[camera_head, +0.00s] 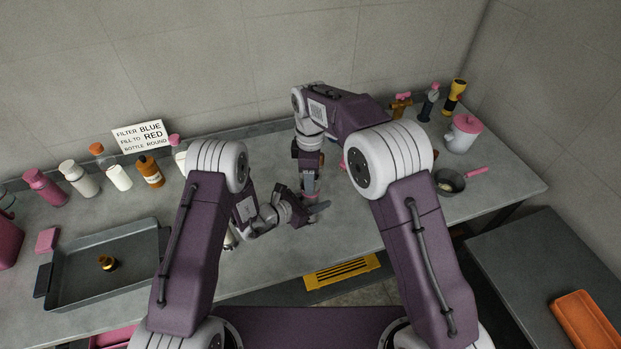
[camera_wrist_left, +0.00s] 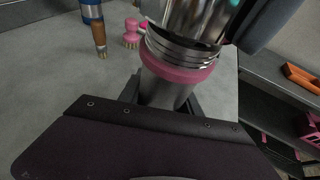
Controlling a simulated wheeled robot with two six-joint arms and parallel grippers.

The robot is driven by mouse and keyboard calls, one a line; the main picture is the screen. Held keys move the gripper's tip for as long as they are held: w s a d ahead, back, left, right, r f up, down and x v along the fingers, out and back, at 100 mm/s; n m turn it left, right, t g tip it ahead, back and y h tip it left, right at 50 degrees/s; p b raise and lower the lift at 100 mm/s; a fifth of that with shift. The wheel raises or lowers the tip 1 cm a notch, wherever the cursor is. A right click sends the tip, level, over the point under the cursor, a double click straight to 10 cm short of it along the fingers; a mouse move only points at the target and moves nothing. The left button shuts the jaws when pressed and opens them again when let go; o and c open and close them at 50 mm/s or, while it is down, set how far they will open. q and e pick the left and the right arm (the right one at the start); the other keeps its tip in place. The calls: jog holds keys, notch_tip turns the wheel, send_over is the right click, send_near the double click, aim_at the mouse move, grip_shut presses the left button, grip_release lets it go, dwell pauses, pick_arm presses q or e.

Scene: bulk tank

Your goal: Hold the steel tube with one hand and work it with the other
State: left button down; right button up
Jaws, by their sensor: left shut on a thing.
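The steel tube (camera_wrist_left: 168,88) is a metal cylinder with a pink ring round it, and it stands between the fingers of my left gripper (camera_wrist_left: 165,100) in the left wrist view. My left gripper (camera_head: 303,212) is shut on it above the worktop, in the middle of the head view. A small part of the tube (camera_head: 310,184) shows there, below my right wrist. My right gripper (camera_head: 309,168) points down from above at the tube's upper end. Its fingers are largely hidden, so I cannot tell whether they are open or touching the tube.
A grey tray (camera_head: 105,268) with a small dark-and-amber piece lies at the left. Several bottles (camera_head: 75,176) line the back left beside a sign (camera_head: 140,136). A pink-lidded pot (camera_head: 463,134), a pan (camera_head: 449,182) and a yellow torch (camera_head: 454,97) stand at the right.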

jog(key=shift+r, duration=0.25)
jog(key=shift+r, duration=2.05)
pick_arm(q)
jog(key=c, duration=0.7)
grip_release()
jog(key=shift+c, duration=0.2)
jog(key=v, duration=1.2)
jog(key=shift+b, duration=0.35)
pick_arm(e)
jog(key=shift+f, duration=0.4)
